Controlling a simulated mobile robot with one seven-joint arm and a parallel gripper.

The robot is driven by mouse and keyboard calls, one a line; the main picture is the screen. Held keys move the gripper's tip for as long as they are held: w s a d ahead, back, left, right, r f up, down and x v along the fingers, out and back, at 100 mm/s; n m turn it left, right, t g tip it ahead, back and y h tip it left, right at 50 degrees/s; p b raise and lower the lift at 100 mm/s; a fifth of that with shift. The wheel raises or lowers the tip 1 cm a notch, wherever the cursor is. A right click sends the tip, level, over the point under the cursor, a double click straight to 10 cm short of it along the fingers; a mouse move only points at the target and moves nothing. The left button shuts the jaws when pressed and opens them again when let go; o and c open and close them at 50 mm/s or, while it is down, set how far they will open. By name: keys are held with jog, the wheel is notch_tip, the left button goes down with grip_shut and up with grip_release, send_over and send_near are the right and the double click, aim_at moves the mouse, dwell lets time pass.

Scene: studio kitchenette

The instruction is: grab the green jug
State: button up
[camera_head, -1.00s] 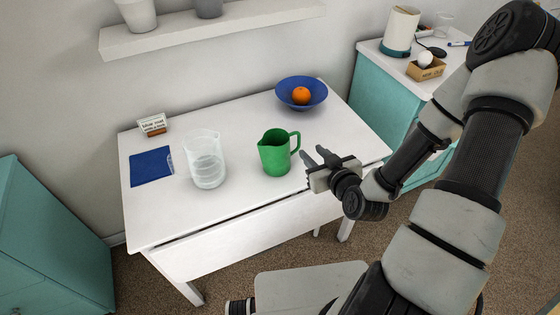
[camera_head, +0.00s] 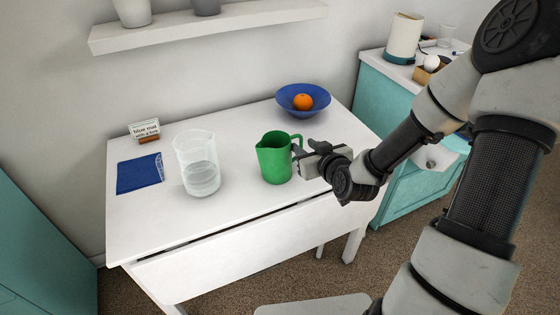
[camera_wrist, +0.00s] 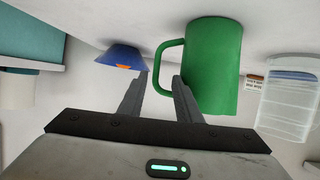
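The green jug (camera_head: 274,160) stands upright on the white table near its front edge, with its handle toward the right. It also shows large in the wrist view (camera_wrist: 216,70), where the picture looks upside down. My gripper (camera_head: 305,152) is at the handle side of the jug, low over the table. In the wrist view my gripper (camera_wrist: 159,78) is open, with a finger on each side of the handle's outer bar. The right finger overlaps the handle's opening and the jug's side. I cannot tell whether either finger touches the jug.
A clear beaker (camera_head: 198,165) stands left of the jug. A blue mat (camera_head: 139,174) and a small sign (camera_head: 145,130) are farther left. A blue bowl (camera_head: 318,101) with an orange (camera_head: 303,101) sits behind. The table's front right is clear.

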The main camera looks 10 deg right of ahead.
aim_at(302, 144)
jog(key=w+f, duration=0.1)
jog(key=w, duration=0.1)
jog(key=w+f+b, duration=0.1)
jog(key=w, duration=0.1)
jog(key=shift+f, duration=0.15)
jog(key=shift+w+a+f, duration=0.15)
jog(key=shift+w+a, duration=0.05)
jog(key=shift+w, duration=0.15)
grip_shut()
